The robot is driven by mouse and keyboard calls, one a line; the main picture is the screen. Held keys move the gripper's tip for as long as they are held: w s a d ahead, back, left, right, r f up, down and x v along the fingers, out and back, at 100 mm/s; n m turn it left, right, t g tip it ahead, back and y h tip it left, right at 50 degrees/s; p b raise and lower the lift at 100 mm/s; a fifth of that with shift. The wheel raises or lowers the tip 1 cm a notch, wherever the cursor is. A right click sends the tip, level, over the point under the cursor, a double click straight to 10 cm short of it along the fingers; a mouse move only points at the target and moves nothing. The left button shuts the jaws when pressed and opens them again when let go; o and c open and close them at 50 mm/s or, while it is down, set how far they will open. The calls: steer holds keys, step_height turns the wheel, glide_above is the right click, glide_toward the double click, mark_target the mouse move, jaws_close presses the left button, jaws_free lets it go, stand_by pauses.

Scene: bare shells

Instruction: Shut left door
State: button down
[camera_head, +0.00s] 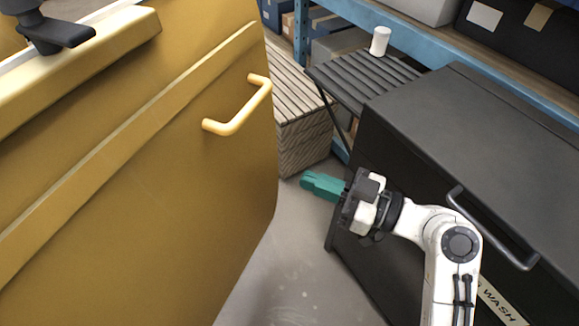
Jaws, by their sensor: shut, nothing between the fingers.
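A large yellow door panel (150,200) fills the left of the view, with a raised ridge running diagonally across it. Its pale yellow bar handle (240,108) is near the panel's upper right edge. I cannot tell how far the door stands open, as its hinge side and frame are not clearly in view. My gripper (308,182), with teal fingers, is shut and empty. It is to the right of the panel's edge and below the handle, apart from both, over the grey floor.
A dark cabinet (480,110) with a bar handle (490,230) stands at right, close behind my arm. A slatted crate (305,140), a slatted dark table (350,78) with a white cup (380,41), and blue shelving (480,52) are behind. Bare floor (290,270) lies between door and cabinet.

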steer(key=p, duration=0.3)
glide_toward(236, 154)
steer(key=x, duration=0.5)
steer(key=shift+w+a+r, duration=0.1)
steer(key=shift+w+a, duration=0.4)
steer(key=shift+a, duration=0.35)
steer(key=shift+a, duration=0.1)
